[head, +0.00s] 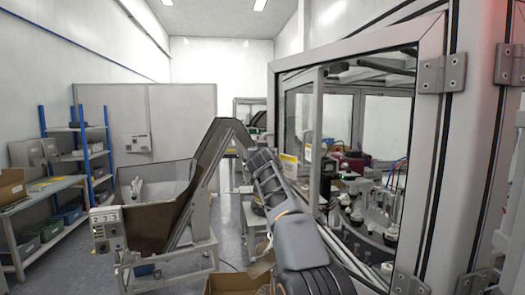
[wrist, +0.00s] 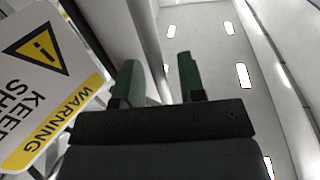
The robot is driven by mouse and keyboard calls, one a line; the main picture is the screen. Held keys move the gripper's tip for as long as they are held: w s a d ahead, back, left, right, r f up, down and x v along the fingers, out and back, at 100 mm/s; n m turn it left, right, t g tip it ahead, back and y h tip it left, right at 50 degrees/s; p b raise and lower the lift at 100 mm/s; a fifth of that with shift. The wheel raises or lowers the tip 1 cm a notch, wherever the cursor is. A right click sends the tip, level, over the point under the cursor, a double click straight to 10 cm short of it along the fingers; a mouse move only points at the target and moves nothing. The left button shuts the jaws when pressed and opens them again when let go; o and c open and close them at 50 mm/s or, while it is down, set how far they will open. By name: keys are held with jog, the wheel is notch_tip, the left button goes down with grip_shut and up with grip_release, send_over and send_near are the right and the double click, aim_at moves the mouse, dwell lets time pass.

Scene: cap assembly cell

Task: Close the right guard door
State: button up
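The guard door appears as a large grey-framed clear panel (head: 432,140) at the right of the head view, with metal hinges (head: 431,75) on its right side. How far it stands open is not clear. My arm reaches forward from the bottom middle, left of this frame; its far end is too small to read there. In the wrist view my gripper (wrist: 158,62) has two green fingers set apart, with nothing clearly held between them. A grey frame bar (wrist: 118,28) runs beyond and left of the fingers. I cannot tell whether they touch it.
A yellow-and-white warning sign (wrist: 40,75) is close on the left of the wrist view. The machine's fixtures (head: 360,205) show through the clear panel. A hopper conveyor (head: 165,215) stands left of my arm, and a blue shelf rack (head: 88,150) farther left. A cardboard box (head: 228,284) sits low in front.

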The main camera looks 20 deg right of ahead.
grip_shut()
dwell(0.4)
